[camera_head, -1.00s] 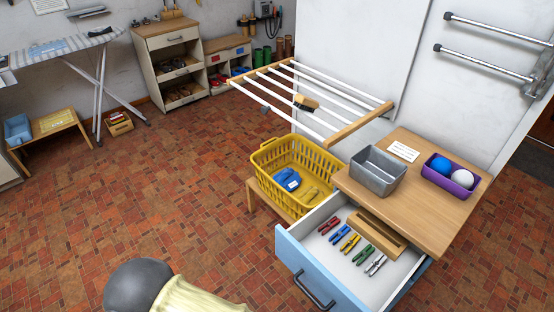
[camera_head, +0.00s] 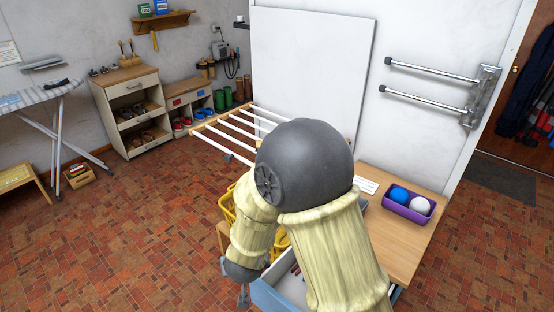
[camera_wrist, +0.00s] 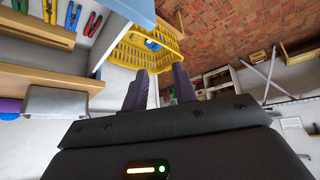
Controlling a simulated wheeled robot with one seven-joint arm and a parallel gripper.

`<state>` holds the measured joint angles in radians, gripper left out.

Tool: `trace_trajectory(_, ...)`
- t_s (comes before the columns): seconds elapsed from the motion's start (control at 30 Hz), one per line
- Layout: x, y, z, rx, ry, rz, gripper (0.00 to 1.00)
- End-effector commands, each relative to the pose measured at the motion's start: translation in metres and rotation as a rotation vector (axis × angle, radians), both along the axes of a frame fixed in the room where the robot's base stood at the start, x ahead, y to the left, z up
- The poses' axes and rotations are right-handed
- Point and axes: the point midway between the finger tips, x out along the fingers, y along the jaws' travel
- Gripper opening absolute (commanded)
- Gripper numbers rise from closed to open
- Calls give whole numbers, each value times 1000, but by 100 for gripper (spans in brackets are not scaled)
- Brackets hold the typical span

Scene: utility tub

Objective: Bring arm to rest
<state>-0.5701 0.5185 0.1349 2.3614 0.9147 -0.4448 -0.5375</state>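My arm rises across the middle of the head view and hides much of the drawer and table. My gripper (camera_head: 243,297) hangs at its lower left, in front of the blue-fronted drawer (camera_head: 274,297). In the wrist view my gripper (camera_wrist: 160,88) has its two fingers apart with nothing between them.
The wooden table (camera_head: 395,245) holds a purple bin (camera_head: 418,215) with a blue and a white ball. A drying rack (camera_head: 238,135) extends from the wall behind my arm. The metal tin (camera_wrist: 55,103) shows in the wrist view.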

Motion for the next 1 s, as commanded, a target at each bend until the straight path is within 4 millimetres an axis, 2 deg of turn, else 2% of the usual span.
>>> trace_trajectory(0.03, 5, -19, 21, 34, 17, -14, 28)
trace_trajectory(0.17, 1, -65, 55, 89, 91, -35, 28)
trace_trajectory(0.27, -12, -107, 77, 102, 156, -65, 28)
trace_trajectory(0.4, -44, -169, 105, 78, 255, -134, 28)
trace_trajectory(0.53, -77, -215, 120, 34, 334, -204, 28)
trace_trajectory(0.6, -88, -228, 123, 16, 360, -228, 28)
trace_trajectory(0.7, -94, -235, 124, 5, 377, -240, 28)
trace_trajectory(1.0, -94, -234, 123, 4, 376, -237, 28)
